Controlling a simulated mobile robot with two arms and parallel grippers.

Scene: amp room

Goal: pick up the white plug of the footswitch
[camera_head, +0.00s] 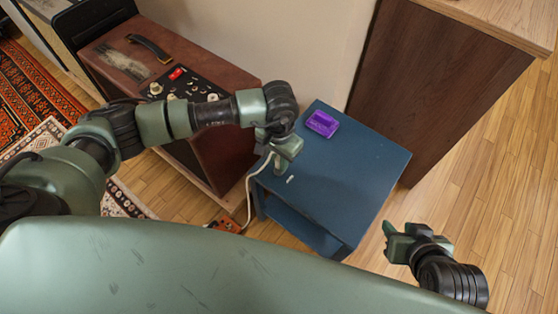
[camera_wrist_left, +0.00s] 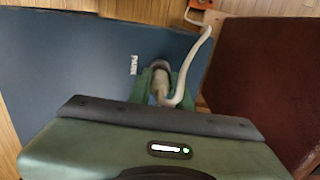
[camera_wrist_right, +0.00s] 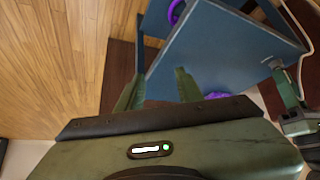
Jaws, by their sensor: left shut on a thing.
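The white plug (camera_wrist_left: 160,84) is between the fingers of my left gripper (camera_wrist_left: 158,76), which is shut on it over the blue table (camera_wrist_left: 90,60). Its pale cable (camera_wrist_left: 190,65) curves away to the orange footswitch (camera_wrist_left: 204,4). In the head view my left gripper (camera_head: 280,168) points down at the left part of the table (camera_head: 350,165); the plug is mostly hidden there. The cable (camera_head: 248,188) hangs over the table's left edge to the footswitch (camera_head: 226,225) on the floor. My right gripper (camera_wrist_right: 158,88) is open and empty, right of the table in the head view (camera_head: 389,230).
A purple box (camera_head: 322,123) lies near the table's back edge. A brown amplifier (camera_head: 165,75) with knobs stands to the left. A dark wooden cabinet (camera_head: 435,80) stands behind at the right. Open wooden floor (camera_head: 500,190) lies to the right.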

